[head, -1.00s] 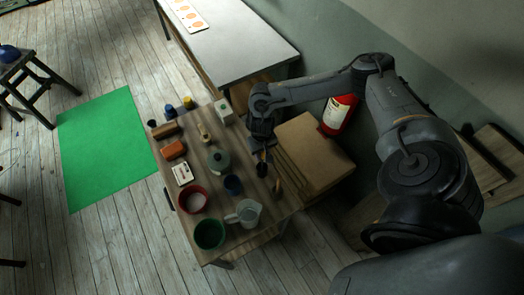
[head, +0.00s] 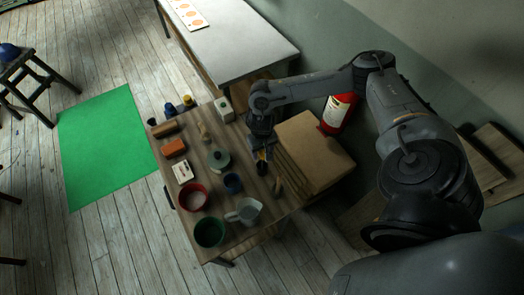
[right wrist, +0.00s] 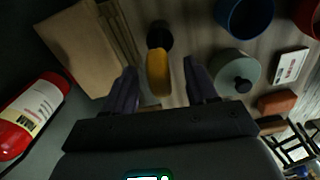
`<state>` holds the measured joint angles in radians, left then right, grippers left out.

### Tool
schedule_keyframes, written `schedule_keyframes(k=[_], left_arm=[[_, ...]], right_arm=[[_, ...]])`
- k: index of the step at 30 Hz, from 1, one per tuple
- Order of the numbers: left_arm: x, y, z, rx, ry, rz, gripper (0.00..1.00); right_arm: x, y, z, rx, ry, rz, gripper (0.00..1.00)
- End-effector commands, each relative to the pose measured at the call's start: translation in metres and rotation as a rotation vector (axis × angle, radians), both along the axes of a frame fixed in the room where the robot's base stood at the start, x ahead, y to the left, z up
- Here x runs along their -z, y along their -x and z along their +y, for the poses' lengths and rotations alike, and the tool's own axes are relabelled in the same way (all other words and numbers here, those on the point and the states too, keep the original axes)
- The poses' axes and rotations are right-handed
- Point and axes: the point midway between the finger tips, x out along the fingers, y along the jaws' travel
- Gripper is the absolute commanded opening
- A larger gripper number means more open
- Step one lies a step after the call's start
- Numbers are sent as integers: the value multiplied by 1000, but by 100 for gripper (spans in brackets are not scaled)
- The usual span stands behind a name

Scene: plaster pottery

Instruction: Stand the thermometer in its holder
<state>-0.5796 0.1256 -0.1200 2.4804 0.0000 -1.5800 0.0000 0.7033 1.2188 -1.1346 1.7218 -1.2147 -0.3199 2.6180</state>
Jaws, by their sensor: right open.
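My right gripper (head: 262,158) is over the right side of the small wooden table, pointing down. In the right wrist view its two dark fingers (right wrist: 162,85) are apart. Between them is a yellow-orange, elongated piece (right wrist: 158,72), with a dark round part (right wrist: 159,36) just beyond its far end. In the head view the dark part (head: 262,168) shows just below the gripper. I cannot tell whether this is the thermometer. A small pale block (head: 224,109) with a dark mark stands at the table's back; I cannot tell whether it is the holder. My left gripper is out of view.
The table (head: 229,258) also carries a blue cup (head: 232,183), grey-green lidded pot (head: 218,161), red bowl (head: 193,197), green bucket (head: 209,232) and clear jug (head: 245,210). A cardboard box (head: 315,145) and red extinguisher (head: 338,112) stand to the right.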

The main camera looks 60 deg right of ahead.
Motion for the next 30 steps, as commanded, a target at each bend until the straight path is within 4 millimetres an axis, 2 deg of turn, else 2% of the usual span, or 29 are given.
schedule_keyframes(k=[18,24,30], left_arm=[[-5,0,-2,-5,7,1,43],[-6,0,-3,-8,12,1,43],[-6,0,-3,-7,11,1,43]], right_arm=[[-92,-1,0,-1,0,-2,57],[-103,-1,0,0,0,-1,57],[-103,0,0,0,1,-1,57]])
